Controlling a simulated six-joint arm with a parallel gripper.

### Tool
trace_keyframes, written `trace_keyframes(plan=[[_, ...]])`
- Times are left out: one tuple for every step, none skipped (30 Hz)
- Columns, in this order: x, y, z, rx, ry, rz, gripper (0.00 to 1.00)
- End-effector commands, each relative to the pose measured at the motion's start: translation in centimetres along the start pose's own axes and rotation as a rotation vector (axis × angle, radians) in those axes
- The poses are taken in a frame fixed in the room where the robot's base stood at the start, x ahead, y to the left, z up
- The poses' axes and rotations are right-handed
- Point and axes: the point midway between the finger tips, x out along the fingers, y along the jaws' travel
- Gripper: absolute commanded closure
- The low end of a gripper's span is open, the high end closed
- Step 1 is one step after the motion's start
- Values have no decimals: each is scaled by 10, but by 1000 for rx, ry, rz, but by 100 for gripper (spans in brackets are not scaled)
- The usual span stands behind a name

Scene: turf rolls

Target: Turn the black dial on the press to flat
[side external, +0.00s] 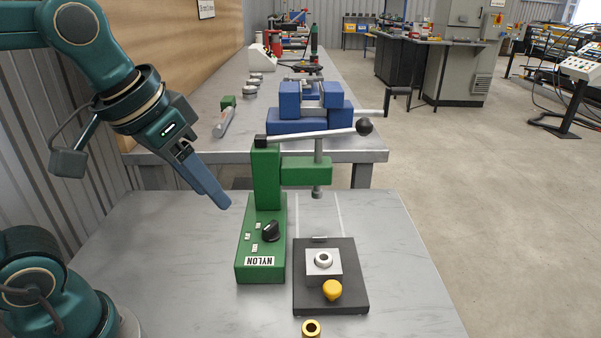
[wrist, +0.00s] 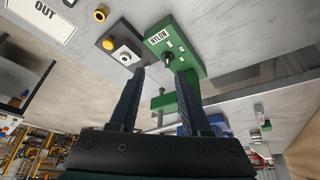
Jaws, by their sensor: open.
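The green press (side external: 265,180) stands on the near table, with a NYLON label on its base; it also shows in the wrist view (wrist: 190,60). The black dial (side external: 270,231) sits on top of the base, with several small pale plates beside it, their marks too small to read. In the wrist view the dial (wrist: 168,58) appears between the fingertips, beyond them. I cannot tell which plate it points to. My gripper (side external: 222,203) is open and empty, left of the press and above the dial's height, apart from it; its two fingers show in the wrist view (wrist: 161,72).
The press's lever (side external: 310,134) with a black ball reaches right above the base. A dark plate (side external: 352,298) beside the base bears a silver block (side external: 323,265) and a yellow knob (side external: 332,290). A brass ring (side external: 311,328) lies in front. A blue vise (side external: 310,108) stands behind.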

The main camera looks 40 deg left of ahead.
Motion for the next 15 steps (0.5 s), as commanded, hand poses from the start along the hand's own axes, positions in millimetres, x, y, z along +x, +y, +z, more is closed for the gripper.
trace_keyframes(plan=[[4,-1,-12,-10,-28,-4,52],[6,-1,-19,-15,-44,-5,52],[9,-2,-27,-23,-64,-8,52],[12,-2,-33,-28,-81,-10,52],[16,-3,-39,-34,-96,-12,52],[22,-4,-46,-41,-118,-15,52],[27,-5,-52,-47,-135,-17,52],[32,-6,-56,-53,-152,-19,52],[40,-7,-63,-60,-175,-21,52],[46,-8,-67,-65,-192,-23,52],[52,-9,-71,-70,-209,-25,52],[62,-10,-75,-77,-233,-28,52],[69,-12,-78,-82,-252,-30,52],[76,-13,-80,-86,-268,-31,52],[86,-14,-83,-92,-290,-34,52]])
